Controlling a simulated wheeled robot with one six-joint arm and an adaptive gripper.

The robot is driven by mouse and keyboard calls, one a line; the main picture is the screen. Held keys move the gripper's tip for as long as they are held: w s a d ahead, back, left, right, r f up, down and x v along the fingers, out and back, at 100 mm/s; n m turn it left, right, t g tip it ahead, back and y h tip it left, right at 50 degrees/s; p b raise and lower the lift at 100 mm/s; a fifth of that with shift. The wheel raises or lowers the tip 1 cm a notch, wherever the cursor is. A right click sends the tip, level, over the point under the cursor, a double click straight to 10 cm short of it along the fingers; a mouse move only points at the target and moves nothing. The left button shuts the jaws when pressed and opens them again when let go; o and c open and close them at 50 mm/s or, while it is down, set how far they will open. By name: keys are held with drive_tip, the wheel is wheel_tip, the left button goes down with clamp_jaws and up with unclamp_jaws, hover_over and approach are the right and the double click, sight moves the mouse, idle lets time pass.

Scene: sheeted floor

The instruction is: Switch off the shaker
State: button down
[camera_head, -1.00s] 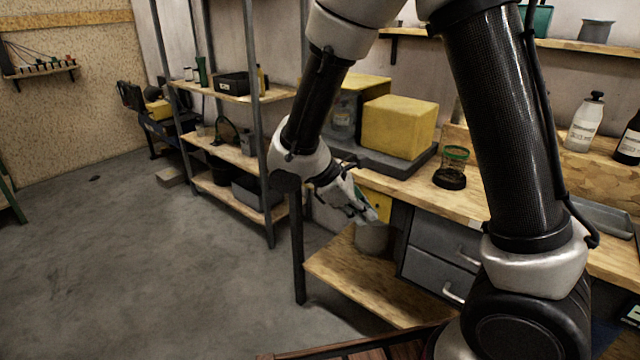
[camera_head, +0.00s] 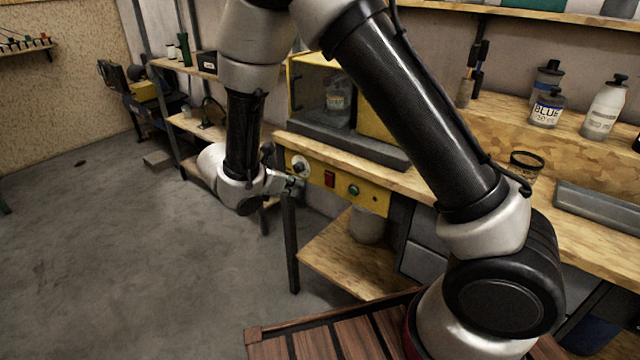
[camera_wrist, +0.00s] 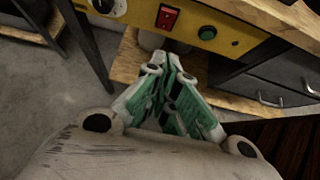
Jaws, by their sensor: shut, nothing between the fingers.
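The shaker (camera_head: 302,118) is a yellow-framed box with a dark front, on a grey base on the bench, with a labelled bottle (camera_head: 338,95) inside. A yellow control panel (camera_head: 376,197) sits below the bench edge. It carries a round knob (camera_head: 300,165), a red switch (camera_head: 330,179) and a green button (camera_head: 354,190). The wrist view also shows the knob (camera_wrist: 107,5), the red switch (camera_wrist: 167,17) and the green button (camera_wrist: 207,32). My gripper (camera_wrist: 172,62) is shut and empty, pointing toward the panel below the red switch. Contact is not visible. In the head view, my gripper (camera_head: 297,187) is beside the knob.
The wooden bench top (camera_head: 400,178) juts above the panel. A bench leg (camera_head: 290,245) and a lower shelf (camera_head: 345,262) with a grey bucket (camera_head: 367,226) stand below. Drawers (camera_head: 424,262) are on the right. Open floor (camera_head: 120,260) lies to the left.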

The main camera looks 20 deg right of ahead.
sight(329, 183)
drive_tip(key=shift+w+d+r+x, duration=0.15)
drive_tip(key=shift+d+r+x, duration=0.15)
drive_tip(key=shift+x, duration=1.8)
drive_tip(key=shift+w+d+r+x, duration=0.2)
drive_tip(key=shift+r+x, duration=0.25)
drive_tip(key=shift+x, duration=1.7)
drive_tip(key=shift+w+d+r+x, duration=0.1)
drive_tip(key=shift+d+r+x, duration=0.2)
drive_tip(key=shift+x, duration=1.8)
drive_tip(key=shift+r, duration=0.1)
drive_tip(key=shift+w+d+r, duration=0.25)
drive_tip(key=shift+d, duration=0.1)
drive_tip(key=shift+s+a+f, duration=0.1)
drive_tip(key=shift+a, duration=0.05)
